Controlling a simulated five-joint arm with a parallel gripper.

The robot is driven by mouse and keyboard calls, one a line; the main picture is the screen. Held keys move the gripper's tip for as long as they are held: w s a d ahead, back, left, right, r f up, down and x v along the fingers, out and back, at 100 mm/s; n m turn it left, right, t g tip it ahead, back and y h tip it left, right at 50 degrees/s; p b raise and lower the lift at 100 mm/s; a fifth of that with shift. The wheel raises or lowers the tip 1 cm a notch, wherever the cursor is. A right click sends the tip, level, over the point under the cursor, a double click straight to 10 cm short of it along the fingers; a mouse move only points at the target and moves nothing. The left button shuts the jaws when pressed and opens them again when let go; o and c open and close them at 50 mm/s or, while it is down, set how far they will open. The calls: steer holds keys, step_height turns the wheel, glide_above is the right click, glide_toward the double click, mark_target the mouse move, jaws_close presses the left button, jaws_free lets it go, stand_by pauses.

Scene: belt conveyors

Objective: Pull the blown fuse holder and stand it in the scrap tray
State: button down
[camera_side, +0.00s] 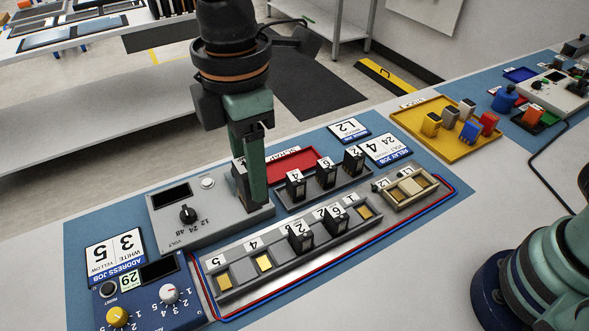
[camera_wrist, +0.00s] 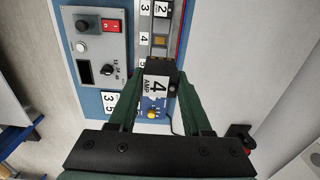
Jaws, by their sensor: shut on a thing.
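My gripper (camera_side: 252,192) is shut on a dark fuse holder (camera_wrist: 157,88) with a white label reading 4 AMP. In the side view the holder (camera_side: 239,185) is mostly hidden behind a green finger, by the right end of the volt box. I cannot tell if it touches anything below. The red scrap tray (camera_side: 292,163) lies behind and to the right of my gripper, its left part hidden. The fuse strip (camera_side: 250,285) in front has black holders labelled 2 (camera_side: 301,237) and 6 (camera_side: 336,220), and several brass-coloured sockets, one at label 4 (camera_side: 263,262).
A rack of three black holders (camera_side: 326,174) stands right of my gripper. The grey volt box (camera_side: 160,223) is close on the left. The blue address box (camera_side: 140,300) is at front left. Red and blue wires (camera_side: 440,188) edge the strip. A yellow tray (camera_side: 455,150) holds several coloured parts.

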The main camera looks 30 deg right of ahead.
steer(key=shift+r, duration=0.5)
steer(key=w+d+f, duration=0.6)
steer(key=w+d, duration=0.4)
steer(key=w+d+f, duration=0.7)
steer(key=w+d, duration=0.3)
steer(key=shift+s+f, duration=0.15)
steer(key=shift+f, duration=3.25)
steer(key=shift+f, duration=0.35)
steer(key=shift+c, duration=1.3)
jaws_free()
steer(key=shift+o, duration=0.3)
